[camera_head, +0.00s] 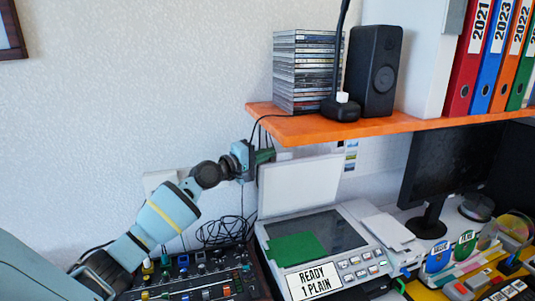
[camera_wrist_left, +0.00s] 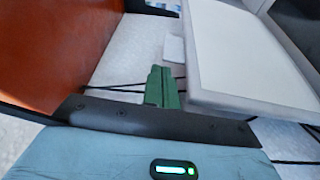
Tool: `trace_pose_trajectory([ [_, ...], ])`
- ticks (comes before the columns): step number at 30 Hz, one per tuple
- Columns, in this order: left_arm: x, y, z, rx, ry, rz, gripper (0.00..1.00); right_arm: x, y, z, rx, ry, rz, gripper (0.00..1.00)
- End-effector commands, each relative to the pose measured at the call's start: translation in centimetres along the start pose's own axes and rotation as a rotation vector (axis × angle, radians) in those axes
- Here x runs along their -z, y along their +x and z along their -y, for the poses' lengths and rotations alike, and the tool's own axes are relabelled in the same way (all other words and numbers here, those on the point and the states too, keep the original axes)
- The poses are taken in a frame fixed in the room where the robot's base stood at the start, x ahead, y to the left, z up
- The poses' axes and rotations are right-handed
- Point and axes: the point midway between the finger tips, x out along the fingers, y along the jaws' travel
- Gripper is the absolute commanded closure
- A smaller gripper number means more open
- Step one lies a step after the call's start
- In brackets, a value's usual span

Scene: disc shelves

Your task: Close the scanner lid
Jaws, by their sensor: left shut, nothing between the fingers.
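The scanner (camera_head: 262,232) stands on the desk with its white lid (camera_head: 300,187) raised, close to upright. Its dark glass (camera_head: 322,230) is exposed, with a green sheet (camera_head: 296,247) on the left part. My left gripper (camera_head: 265,156) is at the lid's upper left corner, just under the shelf. In the left wrist view its green fingers (camera_wrist_left: 162,86) are together and empty. The lid (camera_wrist_left: 240,55) fills the right of that view, beside the fingers; a narrow gap seems to separate them. My right gripper is in neither view.
An orange shelf (camera_head: 385,124) hangs just above the lid and gripper, bearing a disc stack (camera_head: 304,72), a speaker (camera_head: 375,70) and binders (camera_head: 470,60). A mixer panel (camera_head: 200,280) lies left of the scanner, a monitor (camera_head: 445,165) right. Cables (camera_head: 225,230) run behind.

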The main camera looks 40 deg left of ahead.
Motion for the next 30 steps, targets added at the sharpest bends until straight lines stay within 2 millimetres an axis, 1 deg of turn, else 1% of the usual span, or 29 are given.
trace_pose_trajectory([
  [6,-0.1,0.6,0.0,0.001,0.001,0.001,1.0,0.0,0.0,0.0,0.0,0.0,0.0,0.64],
  [16,-0.1,0.6,0.0,0.0,0.002,0.001,1.0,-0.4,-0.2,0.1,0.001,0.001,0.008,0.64],
  [20,-0.5,0.4,0.0,-0.005,0.017,0.003,1.0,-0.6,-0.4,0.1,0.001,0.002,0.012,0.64],
  [23,-1.3,0.2,0.0,-0.015,0.044,0.003,1.0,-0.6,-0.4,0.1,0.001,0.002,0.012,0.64],
  [26,-2.5,-0.3,0.0,-0.031,0.089,0.004,1.0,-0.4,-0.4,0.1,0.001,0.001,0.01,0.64],
  [30,-4.8,-1.1,0.4,-0.062,0.18,0.005,1.0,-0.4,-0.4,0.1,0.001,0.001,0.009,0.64],
])
